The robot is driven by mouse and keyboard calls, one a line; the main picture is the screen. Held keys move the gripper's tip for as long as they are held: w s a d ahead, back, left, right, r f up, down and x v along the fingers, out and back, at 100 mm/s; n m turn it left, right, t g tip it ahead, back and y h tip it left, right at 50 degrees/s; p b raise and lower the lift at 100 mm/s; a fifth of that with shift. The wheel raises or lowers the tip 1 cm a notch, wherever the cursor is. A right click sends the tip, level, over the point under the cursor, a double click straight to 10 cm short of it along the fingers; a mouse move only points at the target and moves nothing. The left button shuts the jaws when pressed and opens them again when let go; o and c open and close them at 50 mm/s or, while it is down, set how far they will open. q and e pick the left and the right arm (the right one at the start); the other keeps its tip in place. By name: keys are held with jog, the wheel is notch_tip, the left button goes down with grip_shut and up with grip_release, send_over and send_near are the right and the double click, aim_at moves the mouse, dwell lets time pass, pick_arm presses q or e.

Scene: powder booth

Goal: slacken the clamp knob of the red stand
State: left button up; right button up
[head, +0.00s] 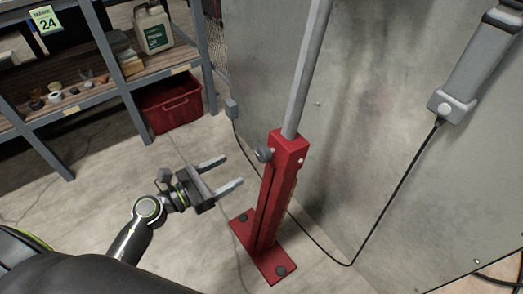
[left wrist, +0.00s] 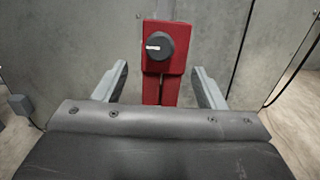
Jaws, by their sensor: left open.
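The red stand (head: 270,199) stands upright on its flat base on the floor, with a grey pole (head: 308,70) rising from its top. Its dark grey clamp knob (head: 264,155) sticks out on the left near the top of the red post. In the left wrist view the knob (left wrist: 160,46) faces me with a white mark on it, on the red stand (left wrist: 176,80). My left gripper (head: 228,173) is open and empty, left of the post and a little below the knob. In the wrist view its fingers (left wrist: 160,85) lie either side of the post, apart from it. My right gripper is not in view.
A shelf unit (head: 90,93) with small items and a white jug (head: 153,30) stands at the back left. A grey metal wall (head: 400,80) is behind the stand. A grey handheld device (head: 465,80) hangs at right, its black cable (head: 385,220) trailing down.

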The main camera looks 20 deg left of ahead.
aim_at(259, 155)
pick_arm(q)
jog(key=x, duration=1.1)
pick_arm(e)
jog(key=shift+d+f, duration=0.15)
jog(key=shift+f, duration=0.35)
pick_arm(q)
jog(key=c, duration=1)
jog(key=shift+o, duration=0.2)
jog(key=shift+p, duration=0.35)
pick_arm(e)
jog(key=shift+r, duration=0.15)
